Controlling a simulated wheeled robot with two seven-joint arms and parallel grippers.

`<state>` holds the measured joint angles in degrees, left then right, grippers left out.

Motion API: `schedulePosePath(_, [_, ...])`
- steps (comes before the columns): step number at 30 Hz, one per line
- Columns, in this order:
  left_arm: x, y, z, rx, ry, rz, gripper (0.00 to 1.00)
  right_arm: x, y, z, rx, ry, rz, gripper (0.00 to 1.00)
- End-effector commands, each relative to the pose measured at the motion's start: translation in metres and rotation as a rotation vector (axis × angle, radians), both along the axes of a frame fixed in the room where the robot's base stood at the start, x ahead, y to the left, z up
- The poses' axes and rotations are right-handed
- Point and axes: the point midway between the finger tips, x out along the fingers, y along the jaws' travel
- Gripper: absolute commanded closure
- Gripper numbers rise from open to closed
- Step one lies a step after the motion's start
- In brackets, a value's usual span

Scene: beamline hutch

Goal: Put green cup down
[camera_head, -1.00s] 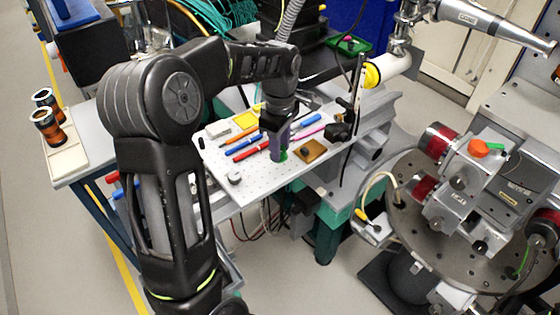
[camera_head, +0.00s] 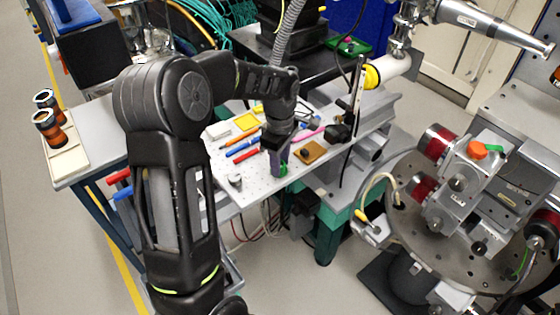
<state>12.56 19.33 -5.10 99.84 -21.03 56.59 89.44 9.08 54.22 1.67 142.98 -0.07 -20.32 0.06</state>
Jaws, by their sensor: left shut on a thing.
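My left arm reaches in from the left, over the perforated white board (camera_head: 245,193). My left gripper (camera_head: 279,167) points down at the board's front part and is shut on the green cup (camera_head: 283,169). Only a small green patch of the cup shows between and below the fingers; the rest is hidden. I cannot tell whether the cup touches the board or hangs just above it. My right gripper is not in view.
A brown square block (camera_head: 311,152) lies just right of the gripper. Red and blue pens (camera_head: 243,153), a yellow block (camera_head: 246,122) and a small metal knob (camera_head: 235,181) lie on the board. A black clamp on a post (camera_head: 340,133) stands at right. Bare board lies front left.

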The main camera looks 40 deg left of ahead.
Motion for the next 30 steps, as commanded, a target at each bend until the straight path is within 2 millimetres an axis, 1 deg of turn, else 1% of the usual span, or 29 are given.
schedulePosePath(4, [0.000,0.000,-0.004,0.000,0.000,0.000,1.00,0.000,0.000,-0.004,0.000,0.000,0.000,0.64])
schedulePosePath(5, [0.000,0.000,-0.003,0.000,0.000,0.000,0.67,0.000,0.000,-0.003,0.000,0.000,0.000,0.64])
schedulePosePath(12, [0.000,0.000,-0.003,0.000,0.000,0.000,0.47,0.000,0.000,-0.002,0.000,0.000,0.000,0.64])
schedulePosePath(20, [0.000,0.000,-0.002,0.000,0.000,0.000,0.47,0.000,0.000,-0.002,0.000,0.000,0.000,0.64])
schedulePosePath(23, [0.000,0.000,0.003,0.000,-0.001,0.000,0.47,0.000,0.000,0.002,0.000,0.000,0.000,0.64])
schedulePosePath(24, [0.001,0.000,0.004,0.000,-0.002,0.001,0.47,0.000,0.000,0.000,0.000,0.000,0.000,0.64])
schedulePosePath(26, [0.001,0.000,0.010,0.000,-0.004,0.000,0.47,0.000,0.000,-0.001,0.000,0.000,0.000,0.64])
schedulePosePath(30, [0.001,0.000,0.032,0.001,-0.006,0.001,0.47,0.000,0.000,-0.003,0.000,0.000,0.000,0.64])
